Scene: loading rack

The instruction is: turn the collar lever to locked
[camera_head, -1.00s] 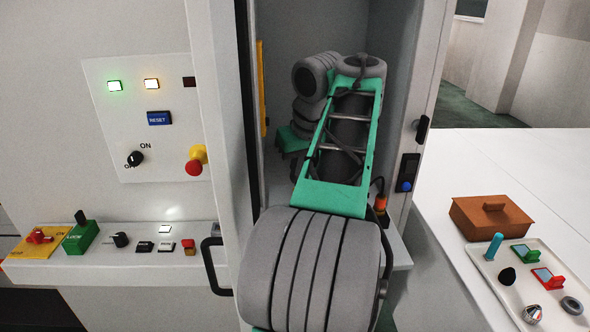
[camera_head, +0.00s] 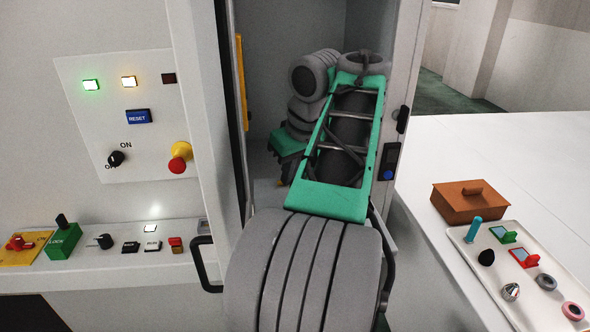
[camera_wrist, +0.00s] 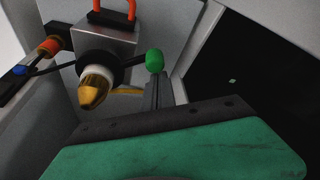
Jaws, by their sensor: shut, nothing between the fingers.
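In the wrist view, a dark round collar (camera_wrist: 99,66) with a yellow-orange nose sits below a grey block. A dark lever runs right from it to a green knob (camera_wrist: 154,61). Which lock position the lever points to cannot be read. My gripper (camera_wrist: 158,78) shows as narrow grey fingers, shut and empty, rising from a dark bar with a green body below. Its tips appear just below the green knob; contact cannot be told. In the head view my arm hides the collar and gripper.
An orange padlock-like shackle (camera_wrist: 113,14) stands on the block above the collar. A switch panel (camera_head: 127,160) and a green LOCK block (camera_head: 62,240) are at left. A tray (camera_head: 470,243) of small parts and a brown lidded box (camera_head: 473,203) lie on the right table.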

